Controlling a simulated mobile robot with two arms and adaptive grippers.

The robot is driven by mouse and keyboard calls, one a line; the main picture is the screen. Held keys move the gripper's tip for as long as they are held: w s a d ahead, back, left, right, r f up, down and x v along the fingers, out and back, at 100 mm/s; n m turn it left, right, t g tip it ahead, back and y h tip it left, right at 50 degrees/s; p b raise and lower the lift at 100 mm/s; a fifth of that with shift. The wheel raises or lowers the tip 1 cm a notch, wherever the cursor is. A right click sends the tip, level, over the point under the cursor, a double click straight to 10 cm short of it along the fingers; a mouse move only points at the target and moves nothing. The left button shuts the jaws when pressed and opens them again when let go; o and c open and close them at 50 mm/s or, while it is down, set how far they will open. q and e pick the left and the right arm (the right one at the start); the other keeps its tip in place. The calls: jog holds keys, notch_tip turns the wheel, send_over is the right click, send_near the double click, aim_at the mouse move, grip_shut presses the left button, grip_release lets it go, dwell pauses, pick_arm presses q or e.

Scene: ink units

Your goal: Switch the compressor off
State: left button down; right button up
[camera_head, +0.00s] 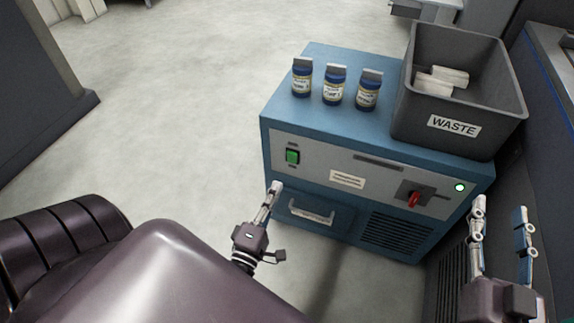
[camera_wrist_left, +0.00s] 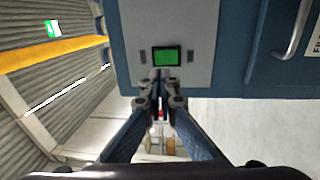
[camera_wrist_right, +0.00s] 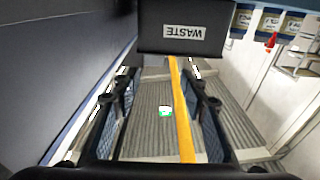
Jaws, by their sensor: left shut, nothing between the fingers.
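The compressor (camera_head: 320,146) is a blue cabinet with a grey front panel. A green rocker switch (camera_head: 292,156) sits at the panel's left end and also shows in the left wrist view (camera_wrist_left: 166,56). A red lever (camera_head: 414,199) and a lit pale green lamp (camera_head: 460,188) are at the panel's right. My left gripper (camera_head: 276,187) is shut and empty, just below the green switch in the head view; its fingertips show just under the switch in the left wrist view. Contact cannot be told. My right gripper (camera_head: 499,213) is open and empty, right of the cabinet.
Several blue jars, one at the middle (camera_head: 334,86), and a grey waste bin (camera_head: 462,125) with white blocks stand on top of the cabinet. A drawer handle (camera_head: 311,212) is below the switch. Dark machinery borders the right side. The floor (camera_head: 200,90) at left is clear.

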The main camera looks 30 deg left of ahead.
aim_at(290, 156)
pick_arm(q)
jog(key=b+x, duration=0.1)
jog(key=x, duration=0.7)
jog(key=shift+w+b, duration=0.25)
jog(key=shift+b, duration=0.1)
jog(key=shift+w+a, duration=0.1)
jog(key=shift+w, duration=0.15)
pick_arm(e)
jog(key=s+r+t+y, duration=0.1)
jog(key=r+t, duration=0.1)
jog(key=r, duration=0.3)
jog(key=s+r+t, duration=0.2)
jog(key=r+t, duration=0.1)
jog(key=r, duration=0.2)
jog(key=shift+s+a+t+y, duration=0.15)
jog(key=shift+s+t+y, duration=0.15)
jog(key=shift+y, duration=0.1)
pick_arm(q)
jog(key=shift+r, duration=0.1)
pick_arm(e)
jog(key=shift+w, duration=0.1)
